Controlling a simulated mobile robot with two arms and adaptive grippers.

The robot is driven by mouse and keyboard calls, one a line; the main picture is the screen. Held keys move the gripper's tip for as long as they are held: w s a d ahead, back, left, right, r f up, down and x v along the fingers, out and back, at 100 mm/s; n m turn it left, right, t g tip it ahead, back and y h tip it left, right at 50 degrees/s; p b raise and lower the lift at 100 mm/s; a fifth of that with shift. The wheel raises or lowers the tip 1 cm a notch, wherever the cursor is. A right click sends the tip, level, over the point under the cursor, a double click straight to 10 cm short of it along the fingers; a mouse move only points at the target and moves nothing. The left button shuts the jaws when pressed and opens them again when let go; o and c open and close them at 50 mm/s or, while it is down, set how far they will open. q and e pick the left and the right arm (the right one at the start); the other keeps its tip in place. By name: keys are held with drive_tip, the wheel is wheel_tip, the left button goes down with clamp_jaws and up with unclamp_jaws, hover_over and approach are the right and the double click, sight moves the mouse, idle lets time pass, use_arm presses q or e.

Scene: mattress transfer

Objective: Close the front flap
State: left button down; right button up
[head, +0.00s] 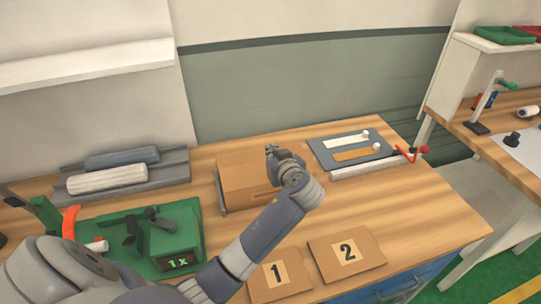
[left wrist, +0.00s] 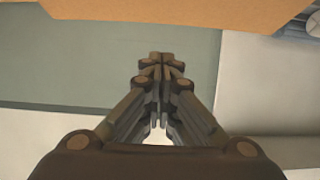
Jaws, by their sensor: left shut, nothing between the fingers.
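A brown cardboard box (head: 238,174) stands near the middle of the wooden table in the head view. My left arm crosses in front of its right side and hides part of it, so I cannot tell clearly how the front flap lies. My left gripper (head: 271,151) is at the box's upper right in the picture; I cannot tell whether it touches the box. In the left wrist view the fingers of the left gripper (left wrist: 160,58) are together and empty. A plain orange-brown surface runs along the top of that view. My right gripper is not in view.
A grey tray (head: 172,177) with two rolls lies left of the box. A green stand (head: 190,218) reads "1x". Cards marked 1 (head: 273,292) and 2 (head: 366,262) lie in front. A dark board (head: 327,163) with strips lies at the back right. The table's right part is clear.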

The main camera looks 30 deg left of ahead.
use_arm(q)
drive_tip(key=a+f, duration=0.1)
drive_tip(key=w+f+p, duration=0.1)
drive_tip(key=f, duration=0.1)
drive_tip(key=shift+w+a, duration=0.2)
drive_tip(key=shift+a, duration=0.2)
drive_tip(key=shift+w+a+f, duration=0.15)
drive_tip(key=shift+f, duration=0.5)
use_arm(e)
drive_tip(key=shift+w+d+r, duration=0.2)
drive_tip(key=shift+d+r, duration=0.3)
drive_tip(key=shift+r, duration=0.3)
